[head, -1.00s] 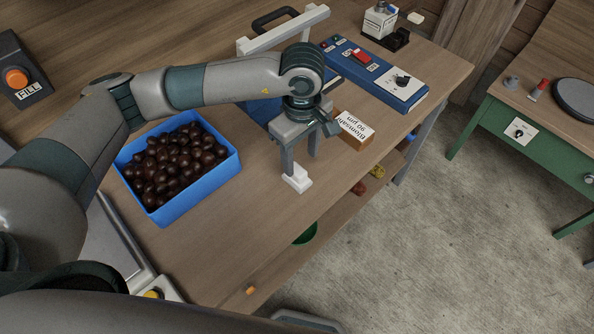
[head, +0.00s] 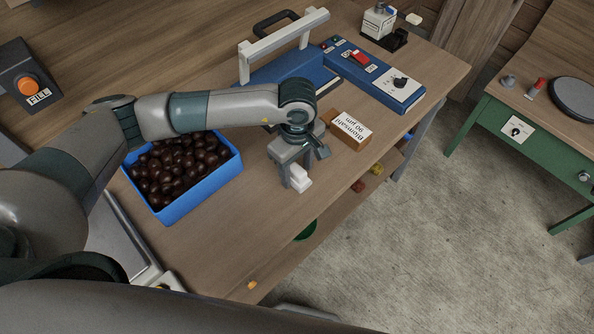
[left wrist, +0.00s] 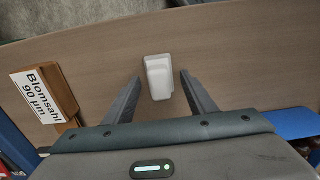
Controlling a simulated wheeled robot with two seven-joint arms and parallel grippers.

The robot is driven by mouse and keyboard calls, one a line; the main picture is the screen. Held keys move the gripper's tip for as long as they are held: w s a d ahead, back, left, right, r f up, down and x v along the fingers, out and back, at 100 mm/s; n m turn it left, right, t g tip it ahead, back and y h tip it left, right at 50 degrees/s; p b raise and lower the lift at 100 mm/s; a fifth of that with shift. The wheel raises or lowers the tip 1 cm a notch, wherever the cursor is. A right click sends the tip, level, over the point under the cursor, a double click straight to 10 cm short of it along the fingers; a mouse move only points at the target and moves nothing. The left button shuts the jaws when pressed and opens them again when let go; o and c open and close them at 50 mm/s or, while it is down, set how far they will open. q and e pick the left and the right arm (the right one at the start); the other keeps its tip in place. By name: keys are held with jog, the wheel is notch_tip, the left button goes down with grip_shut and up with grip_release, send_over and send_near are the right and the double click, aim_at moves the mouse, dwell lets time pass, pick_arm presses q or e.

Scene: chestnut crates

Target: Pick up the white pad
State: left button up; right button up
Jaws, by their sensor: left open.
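The white pad (head: 299,180) lies on the wooden table near its front edge. In the left wrist view the white pad (left wrist: 158,80) is a small pale block between the two fingers of my left gripper (left wrist: 160,77), with a gap on each side. My left gripper (head: 294,174) is open and points down over the pad, its fingers partly hiding it in the head view. My right gripper is not in view.
A card box marked Blomsahl 90 µm (head: 350,129) stands just right of the gripper. A blue crate of chestnuts (head: 207,190) is to the left. A blue sealer (head: 385,85) with a white arm is behind. The table's front edge is close.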

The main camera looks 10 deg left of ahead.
pick_arm(q)
jog(key=shift+f, duration=0.3)
jog(key=c, duration=1.1)
jog(key=shift+c, duration=0.2)
jog(key=shift+r, duration=0.1)
